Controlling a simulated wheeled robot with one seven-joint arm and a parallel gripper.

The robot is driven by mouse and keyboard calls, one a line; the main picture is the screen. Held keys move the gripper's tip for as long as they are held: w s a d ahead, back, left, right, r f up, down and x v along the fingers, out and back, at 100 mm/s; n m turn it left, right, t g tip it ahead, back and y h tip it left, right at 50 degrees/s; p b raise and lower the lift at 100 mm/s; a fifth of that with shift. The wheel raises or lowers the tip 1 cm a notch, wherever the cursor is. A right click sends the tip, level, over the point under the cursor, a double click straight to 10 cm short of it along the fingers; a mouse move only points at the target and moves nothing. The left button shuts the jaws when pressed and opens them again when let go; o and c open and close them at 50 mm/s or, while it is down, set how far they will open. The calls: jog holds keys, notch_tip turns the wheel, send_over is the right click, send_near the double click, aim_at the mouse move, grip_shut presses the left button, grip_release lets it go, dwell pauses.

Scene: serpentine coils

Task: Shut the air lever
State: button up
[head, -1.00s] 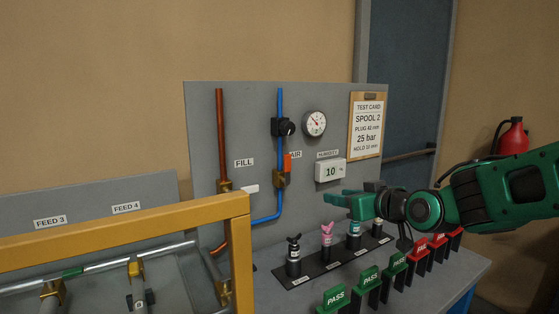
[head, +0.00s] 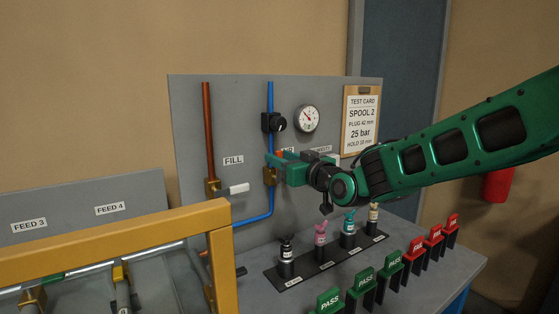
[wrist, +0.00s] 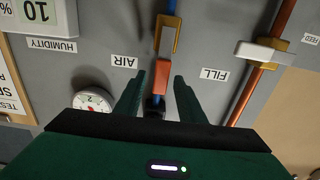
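The air lever (wrist: 163,68) has an orange-red handle on a brass valve (wrist: 176,32) on the blue pipe. In the wrist view, which is upside down, the handle lies in line with the pipe. My gripper (wrist: 160,79) is open, with one green finger on each side of the handle's free end in that view; a gap shows on both sides. In the head view my gripper (head: 275,168) is in front of the blue pipe and hides most of the handle.
The fill valve's white lever (head: 238,188) sticks out sideways from the copper pipe (head: 207,130). A gauge (head: 307,118) and a black knob (head: 273,122) are above my gripper. A yellow frame (head: 120,232) is at left.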

jog(key=shift+w+a, duration=0.4)
jog(key=shift+w, duration=0.2)
grip_shut()
